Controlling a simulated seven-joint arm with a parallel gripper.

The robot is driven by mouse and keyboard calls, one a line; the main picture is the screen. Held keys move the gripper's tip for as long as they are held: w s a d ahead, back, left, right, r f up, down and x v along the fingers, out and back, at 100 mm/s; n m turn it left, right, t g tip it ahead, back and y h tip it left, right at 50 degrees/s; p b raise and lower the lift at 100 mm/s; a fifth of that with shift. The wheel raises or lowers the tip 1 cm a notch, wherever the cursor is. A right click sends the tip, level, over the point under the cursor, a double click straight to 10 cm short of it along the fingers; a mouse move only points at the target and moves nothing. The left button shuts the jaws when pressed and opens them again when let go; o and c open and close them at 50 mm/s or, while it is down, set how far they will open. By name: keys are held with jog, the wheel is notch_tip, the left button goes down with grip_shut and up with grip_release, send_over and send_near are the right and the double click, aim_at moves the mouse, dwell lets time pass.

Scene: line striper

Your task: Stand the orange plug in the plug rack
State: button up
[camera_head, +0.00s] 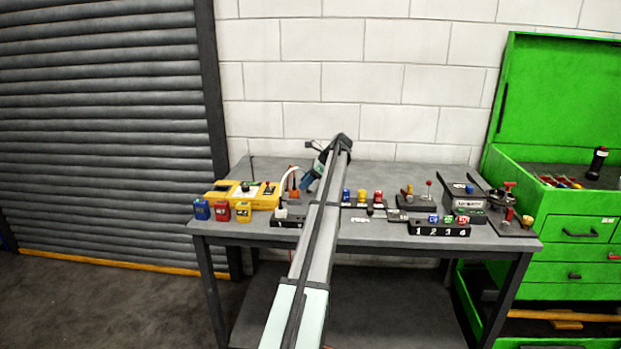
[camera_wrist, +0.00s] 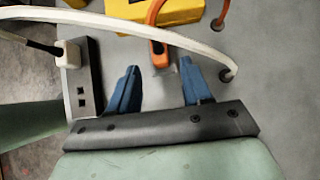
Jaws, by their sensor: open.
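The orange plug (camera_wrist: 159,53) sits just beyond my fingertips in the wrist view, with a cord rising from its top; it shows small in the head view (camera_head: 293,193). A metal prong seems to show at its lower side. My gripper (camera_wrist: 158,67) is open, its blue fingers apart and nothing held between them. In the head view my gripper (camera_head: 307,184) is low over the left part of the bench. The plug rack (camera_wrist: 94,72) is a dark bar at left in the wrist view, with a white plug (camera_wrist: 67,53) at it and small openings visible.
A yellow case (camera_head: 243,194) lies behind the rack, with small coloured blocks (camera_head: 222,210) at left.

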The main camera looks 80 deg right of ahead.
aim_at(298, 190)
jog(key=shift+x, duration=2.6)
jog(key=shift+c, duration=0.3)
grip_shut()
jog(key=shift+r, duration=0.75)
jog(key=shift+r, duration=1.65)
jog(key=s+a+r, duration=0.2)
jog(key=a, duration=0.6)
jog(key=s+a+r, duration=0.2)
jog(key=s+a, duration=0.1)
jog(key=a, duration=0.4)
jog(key=shift+t, duration=0.3)
jog(key=shift+w+f, duration=0.1)
jog(key=shift+f, duration=2.75)
